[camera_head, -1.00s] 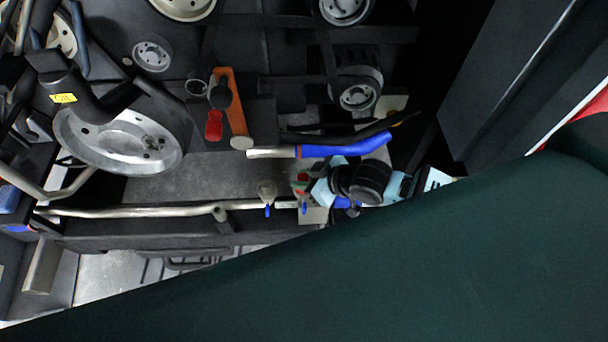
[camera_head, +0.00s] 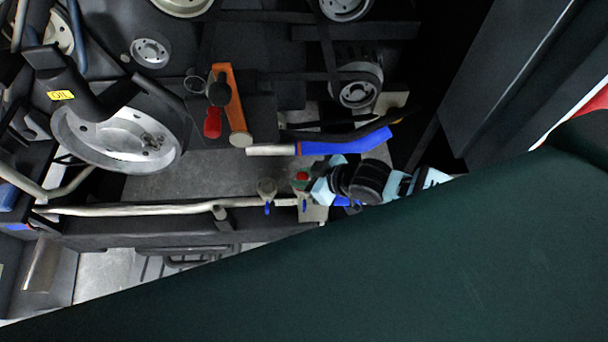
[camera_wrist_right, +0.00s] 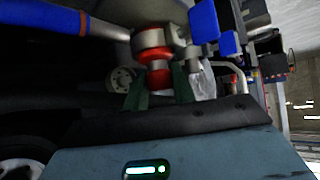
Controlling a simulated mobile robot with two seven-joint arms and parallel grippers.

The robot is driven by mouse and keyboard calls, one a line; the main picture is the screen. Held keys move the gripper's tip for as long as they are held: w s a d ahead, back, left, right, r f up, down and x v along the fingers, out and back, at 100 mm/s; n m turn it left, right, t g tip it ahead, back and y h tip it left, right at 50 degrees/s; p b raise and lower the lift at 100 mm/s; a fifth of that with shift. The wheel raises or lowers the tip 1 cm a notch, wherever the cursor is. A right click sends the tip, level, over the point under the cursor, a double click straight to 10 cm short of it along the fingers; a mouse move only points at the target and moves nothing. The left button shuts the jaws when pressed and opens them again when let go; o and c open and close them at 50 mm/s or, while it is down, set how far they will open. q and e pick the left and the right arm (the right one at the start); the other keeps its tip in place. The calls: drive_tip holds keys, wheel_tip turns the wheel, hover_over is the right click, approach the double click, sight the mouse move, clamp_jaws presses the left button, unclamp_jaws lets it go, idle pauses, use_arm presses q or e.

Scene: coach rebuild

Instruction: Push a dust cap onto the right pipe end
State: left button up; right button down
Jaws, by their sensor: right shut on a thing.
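My right gripper (camera_head: 302,182) comes in from the right over the right pipe end, a metal fitting (camera_head: 306,199) with a blue lever. It is shut on a red dust cap (camera_head: 302,175). In the right wrist view, the green fingers (camera_wrist_right: 160,88) hold the red cap (camera_wrist_right: 160,78) from both sides. The cap lies against or very near a pale metal fitting (camera_wrist_right: 152,38) with a red band. I cannot tell whether it is seated. The left pipe end (camera_head: 267,187), also with a blue lever, stands just to the left. My left gripper does not show.
A long metal pipe (camera_head: 140,210) runs left from the fittings. A blue and silver hose (camera_head: 340,143) lies just above my gripper. An orange part (camera_head: 229,105) and a red one (camera_head: 212,122) are up left, near pulleys. A dark green surface covers the lower right.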

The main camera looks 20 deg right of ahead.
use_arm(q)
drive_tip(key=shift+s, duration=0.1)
use_arm(e)
drive_tip(key=shift+s+f, duration=0.1)
drive_tip(key=shift+f, duration=0.15)
drive_tip(key=c, duration=1.1)
unclamp_jaws()
drive_tip(key=shift+o, duration=0.4)
drive_tip(key=o, duration=0.3)
drive_tip(key=shift+o, duration=0.2)
drive_tip(key=shift+r, duration=0.1)
drive_tip(key=shift+p+v, duration=0.95)
drive_tip(key=shift+v, duration=0.45)
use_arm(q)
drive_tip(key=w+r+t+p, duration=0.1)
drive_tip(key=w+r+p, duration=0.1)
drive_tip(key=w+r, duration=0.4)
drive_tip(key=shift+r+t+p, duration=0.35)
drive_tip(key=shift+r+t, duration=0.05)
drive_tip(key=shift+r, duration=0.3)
use_arm(e)
drive_tip(key=v, duration=0.5)
drive_tip(key=shift+d, duration=0.1)
